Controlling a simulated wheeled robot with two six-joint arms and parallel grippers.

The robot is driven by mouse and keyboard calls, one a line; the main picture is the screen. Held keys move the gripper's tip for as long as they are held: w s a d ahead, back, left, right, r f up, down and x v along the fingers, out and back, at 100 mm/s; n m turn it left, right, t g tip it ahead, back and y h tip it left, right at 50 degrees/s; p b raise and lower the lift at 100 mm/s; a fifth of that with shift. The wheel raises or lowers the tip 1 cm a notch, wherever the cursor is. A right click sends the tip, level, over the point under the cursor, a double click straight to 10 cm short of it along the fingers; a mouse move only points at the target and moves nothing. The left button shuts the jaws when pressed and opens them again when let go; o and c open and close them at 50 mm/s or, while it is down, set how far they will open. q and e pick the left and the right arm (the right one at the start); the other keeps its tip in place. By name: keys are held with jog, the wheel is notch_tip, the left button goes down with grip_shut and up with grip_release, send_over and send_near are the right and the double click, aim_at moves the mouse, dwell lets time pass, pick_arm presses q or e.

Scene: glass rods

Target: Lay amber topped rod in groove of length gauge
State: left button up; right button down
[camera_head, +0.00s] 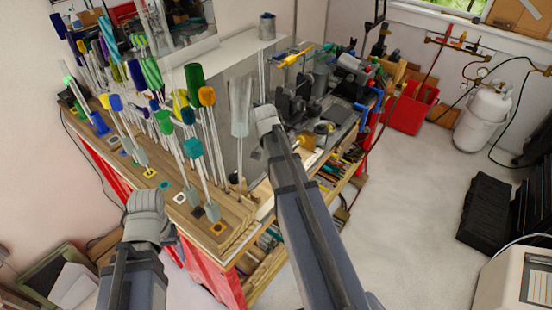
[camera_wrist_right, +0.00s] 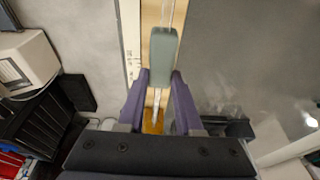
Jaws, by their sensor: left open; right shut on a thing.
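My right gripper (camera_wrist_right: 163,85) is shut on a grey-green block (camera_wrist_right: 163,55) that sits around a thin clear glass rod (camera_wrist_right: 167,14). The rod shows above and below the block. An amber patch (camera_wrist_right: 153,121) shows below, between the fingers; I cannot tell whether it is the rod's top. A pale wooden strip with ruler marks, seemingly the length gauge (camera_wrist_right: 131,45), runs behind the rod, roughly along it. Its groove and any contact with the rod are unclear. In the head view, my right arm hides most of that gripper. My left gripper (camera_head: 147,200) is at the rack's front, open and empty.
A wooden rack (camera_head: 165,205) with several upright colour-topped rods fills the bench's left. A frosted cylinder (camera_head: 240,105) stands beside my right arm. Tools clutter the bench behind. A red crate (camera_head: 411,108) and gas cylinder (camera_head: 486,115) stand right.

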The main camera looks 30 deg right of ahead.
jog(key=shift+b+x, duration=0.3)
jog(key=shift+x, duration=0.5)
jog(key=shift+s+a+f+b, duration=0.1)
jog(key=shift+a+f+b, duration=0.1)
jog(key=shift+f+b, duration=0.8)
pick_arm(q)
notch_tip(320, 180, down, 4)
jog(key=shift+w+r, duration=0.1)
pick_arm(e)
jog(key=shift+f, duration=0.1)
pick_arm(q)
jog(key=shift+f+b, duration=0.95)
jog(key=shift+b, duration=0.15)
pick_arm(e)
jog(key=shift+f, duration=0.95)
jog(key=c, duration=0.5)
grip_release()
pick_arm(q)
jog(key=shift+r, duration=0.1)
pick_arm(e)
jog(key=shift+r, duration=0.1)
